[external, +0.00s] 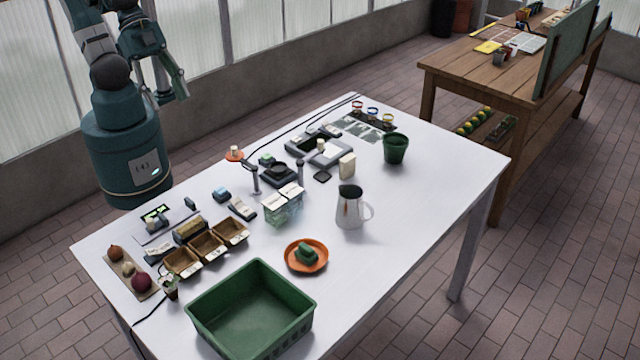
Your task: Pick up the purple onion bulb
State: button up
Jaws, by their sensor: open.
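A dark purple-red round bulb (141,281), which looks like the purple onion, lies at the near end of a narrow brown board (148,294) at the table's left corner. A pale bulb (128,268) and an orange-brown bulb (115,254) lie on the same board in a row with it. My gripper (172,96) is raised at the upper left, beyond the table's far edge and well away from the bulbs. It is open, with nothing seen between its fingers.
A green crate (250,262) stands at the front, with small brown baskets (206,246) beside the board. A small potted plant (170,288) stands close to the purple bulb. An orange plate (306,256) and a white pitcher (349,208) stand further right. The table's right side is clear.

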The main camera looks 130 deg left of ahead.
jog(key=w+d+f+m+g+h+b, duration=0.1)
jog(key=w+d+f+m, duration=0.2)
jog(key=w+d, duration=0.45)
jog(key=m+g+h+b, duration=0.2)
jog(key=m+g+b, duration=0.1)
jog(key=m, duration=0.2)
send_near(137, 272)
notch_tip(137, 272, down, 2)
jog(key=shift+w+d+f+m, duration=0.15)
jog(key=shift+w+f+m, duration=0.15)
jog(key=shift+f, duration=0.15)
jog(key=shift+b+x, duration=0.4)
jog(key=shift+x, duration=0.85)
jog(key=shift+f, duration=0.15)
jog(key=shift+b+x, duration=0.7)
jog(key=shift+x, duration=1.8)
